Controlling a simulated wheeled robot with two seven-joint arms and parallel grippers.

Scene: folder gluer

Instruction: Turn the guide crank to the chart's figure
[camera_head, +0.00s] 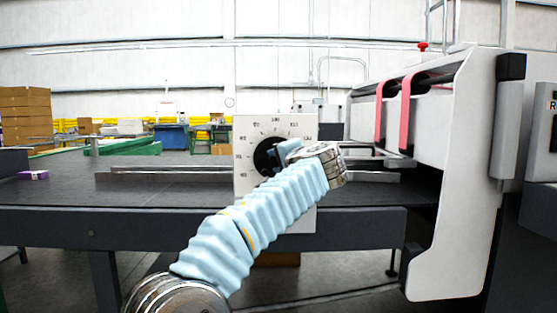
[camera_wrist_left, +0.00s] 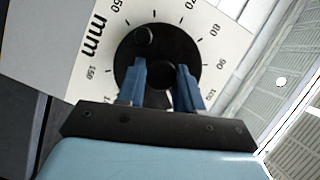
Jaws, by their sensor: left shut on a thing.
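The guide crank (camera_head: 263,158) is a round black disc on a white dial plate (camera_head: 245,186) with figures around it, in the middle of the head view. In the left wrist view the crank (camera_wrist_left: 168,38) has a small round knob at its upper left, and the dial plate (camera_wrist_left: 55,35) reads "mm" at the left with figures such as 70, 80 and 90. My left gripper (camera_head: 284,150) is shut on the crank; its blue fingers (camera_wrist_left: 160,75) stand either side of the crank's middle, where the grip is partly hidden. I cannot make out a chart. My right gripper is out of view.
A long dark table (camera_head: 150,190) runs behind and beside the plate. A large white machine (camera_head: 460,150) with pink belts (camera_head: 405,110) stands at the right. Cardboard boxes (camera_head: 27,115) and a small purple box (camera_head: 33,175) are at the left.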

